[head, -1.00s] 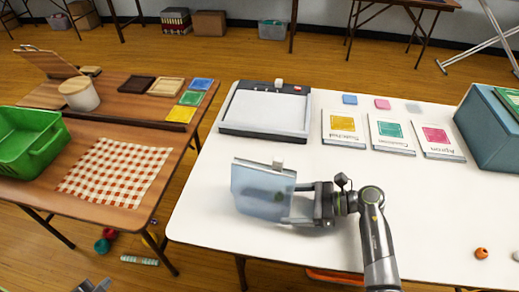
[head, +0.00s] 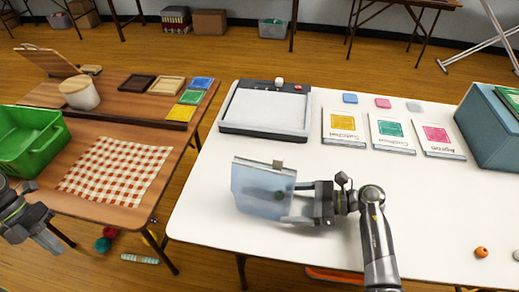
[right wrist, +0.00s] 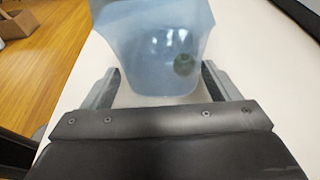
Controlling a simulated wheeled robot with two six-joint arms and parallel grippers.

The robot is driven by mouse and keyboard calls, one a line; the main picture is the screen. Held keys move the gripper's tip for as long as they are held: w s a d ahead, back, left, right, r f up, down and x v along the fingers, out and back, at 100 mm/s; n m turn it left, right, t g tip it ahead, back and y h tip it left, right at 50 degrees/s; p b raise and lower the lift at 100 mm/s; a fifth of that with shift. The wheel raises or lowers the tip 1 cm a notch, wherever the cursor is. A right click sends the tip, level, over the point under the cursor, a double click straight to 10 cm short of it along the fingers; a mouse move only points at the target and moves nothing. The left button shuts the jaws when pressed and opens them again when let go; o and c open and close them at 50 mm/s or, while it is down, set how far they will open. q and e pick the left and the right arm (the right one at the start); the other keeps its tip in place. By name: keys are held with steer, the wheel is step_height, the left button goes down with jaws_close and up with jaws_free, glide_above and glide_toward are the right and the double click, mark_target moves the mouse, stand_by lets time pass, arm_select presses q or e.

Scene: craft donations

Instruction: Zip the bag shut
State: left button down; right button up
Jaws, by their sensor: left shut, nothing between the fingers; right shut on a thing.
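The bag (head: 255,188) is a translucent pale blue pouch. It stands upright, slightly tilted, at the front of the white table. A small grey-brown tab (head: 277,164), perhaps the zip slider, sits on its top edge towards the right. A round green thing (right wrist: 183,65) shows through its wall. My right gripper (head: 296,204) is shut on the lower right part of the bag; the right wrist view shows the bag (right wrist: 150,45) between the fingers. My left gripper (head: 50,242) is shut and empty at the far left, beside the brown table and well away from the bag.
A black-framed white board (head: 265,110) lies behind the bag. Cards in yellow (head: 343,124), green (head: 390,128) and pink (head: 437,136) lie right of it, by a blue-grey box (head: 490,125). A green basket (head: 30,145) stands left. The white table's left front is clear.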

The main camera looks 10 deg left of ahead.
arm_select(q)
step_height(320, 180, up, 3)
steer(key=m+g+y, duration=0.1)
steer(key=m+g, duration=0.1)
steer(key=m+t+h, duration=0.3)
steer(key=m+h, duration=0.1)
steer(key=h, duration=0.4)
glide_toward(255, 161)
steer(key=d, duration=0.5)
steer(key=shift+s+d+f, duration=0.15)
steer(key=shift+d+f, duration=0.15)
steer(key=shift+f, duration=0.1)
steer(key=d, duration=0.3)
steer(key=shift+s+d+f, duration=0.1)
steer(key=shift+s+d, duration=0.05)
steer(key=shift+s, duration=0.05)
steer(key=shift+d, duration=0.5)
